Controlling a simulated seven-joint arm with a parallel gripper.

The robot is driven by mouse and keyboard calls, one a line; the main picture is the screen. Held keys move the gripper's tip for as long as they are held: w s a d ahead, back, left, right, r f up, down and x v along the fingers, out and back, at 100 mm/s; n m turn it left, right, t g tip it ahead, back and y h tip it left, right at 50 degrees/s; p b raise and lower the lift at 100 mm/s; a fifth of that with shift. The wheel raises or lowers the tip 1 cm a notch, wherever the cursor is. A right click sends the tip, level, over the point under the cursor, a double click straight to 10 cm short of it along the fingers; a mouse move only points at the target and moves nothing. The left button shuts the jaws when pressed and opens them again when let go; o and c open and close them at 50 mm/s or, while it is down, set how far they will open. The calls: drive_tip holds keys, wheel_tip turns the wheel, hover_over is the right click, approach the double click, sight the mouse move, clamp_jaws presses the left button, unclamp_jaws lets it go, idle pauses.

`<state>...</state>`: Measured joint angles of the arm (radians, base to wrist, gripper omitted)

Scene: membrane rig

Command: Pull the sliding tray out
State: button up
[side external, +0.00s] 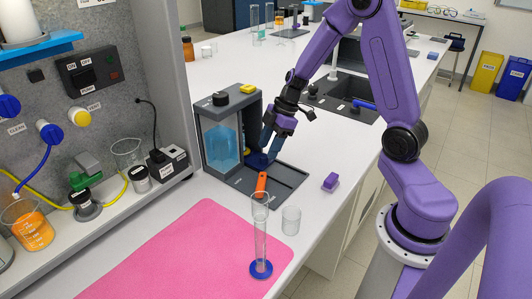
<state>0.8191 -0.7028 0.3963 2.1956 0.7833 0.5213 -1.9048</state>
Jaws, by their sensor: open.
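The membrane rig is a grey-framed box (207,128) with a clear front and a blue tank (223,147) inside. A dark grey flat tray or base plate (284,183) extends to the right of the box. I cannot tell exactly where the sliding part begins. An orange handle (261,183) stands at its near edge. My gripper (265,147) is open and points down beside the rig's right side, above and behind the orange handle and apart from it. A dark blue part (256,159) sits just below the fingertips; whether they touch it is unclear.
A glass cylinder on a blue foot (261,268) and a small beaker (291,220) stand in front of the tray. A purple block (330,181) lies to the right. A pink mat (190,255) covers the near bench. A sink (350,90) lies behind.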

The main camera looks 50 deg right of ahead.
sight(265, 155)
drive_tip(key=shift+x, duration=1.5)
clamp_jaws()
drive_tip(key=shift+s, duration=5.7)
unclamp_jaws()
drive_tip(key=shift+r, duration=0.15)
